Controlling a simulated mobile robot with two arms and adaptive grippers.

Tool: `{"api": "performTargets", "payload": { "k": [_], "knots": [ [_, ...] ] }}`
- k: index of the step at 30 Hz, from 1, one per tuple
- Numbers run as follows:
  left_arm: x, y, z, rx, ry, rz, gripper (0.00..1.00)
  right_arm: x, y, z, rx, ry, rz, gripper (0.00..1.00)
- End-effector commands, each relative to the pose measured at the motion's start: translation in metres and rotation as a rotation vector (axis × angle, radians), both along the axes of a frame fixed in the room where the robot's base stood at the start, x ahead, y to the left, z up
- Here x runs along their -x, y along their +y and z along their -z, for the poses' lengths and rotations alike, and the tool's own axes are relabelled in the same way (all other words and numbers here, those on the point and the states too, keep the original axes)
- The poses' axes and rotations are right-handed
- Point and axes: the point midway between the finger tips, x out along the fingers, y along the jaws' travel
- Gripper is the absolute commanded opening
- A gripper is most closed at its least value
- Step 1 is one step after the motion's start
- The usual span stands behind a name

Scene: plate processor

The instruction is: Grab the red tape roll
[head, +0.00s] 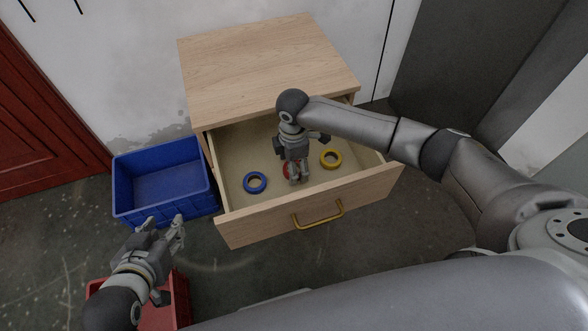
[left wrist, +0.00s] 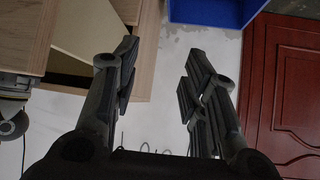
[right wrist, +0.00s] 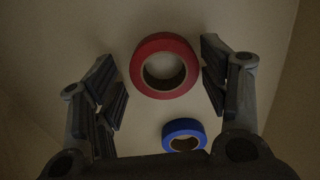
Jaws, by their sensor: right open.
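The red tape roll (right wrist: 164,66) lies flat on the drawer floor. In the right wrist view it sits between and just beyond the open fingers of my right gripper (right wrist: 160,85), nearer the right finger. In the head view only a red edge (head: 287,170) shows, because my right gripper (head: 298,178) hides the rest from above. My right gripper points down into the open drawer and is empty. My left gripper (head: 162,228) is open and empty, outside the drawer at the lower left; its fingers also stand apart in the left wrist view (left wrist: 165,75).
In the drawer (head: 232,225), a blue tape roll (head: 255,182) lies left of the red one and a yellow tape roll (head: 331,158) right. The drawer walls surround my right gripper. A blue crate (head: 165,184) and a red crate (head: 158,316) stand on the floor at left.

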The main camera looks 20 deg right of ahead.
Motion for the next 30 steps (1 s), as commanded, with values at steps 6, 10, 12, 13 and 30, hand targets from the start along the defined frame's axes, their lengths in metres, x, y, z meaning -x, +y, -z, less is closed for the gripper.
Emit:
{"api": "performTargets", "payload": {
  "k": [6,10,12,13,30],
  "knots": [
    [0.0,0.0,0.0,0.0,0.002,0.0,0.4,0.0,0.0,0.0,0.0,0.0,0.0,0.5],
    [0.0,0.0,0.0,0.0,0.002,0.0,0.4,0.0,0.0,0.0,0.0,0.0,0.0,0.34],
    [0.0,0.0,0.0,-0.001,0.002,-0.001,0.4,0.0,0.0,0.0,-0.001,0.0,0.0,0.28],
    [0.0,0.0,0.0,-0.001,0.002,-0.001,0.4,0.0,0.0,0.0,0.0,0.0,0.0,0.28],
    [0.045,0.016,0.025,-0.054,0.248,-0.018,0.4,0.0,0.001,-0.032,-0.002,-0.001,-0.001,0.28]
  ]
}}
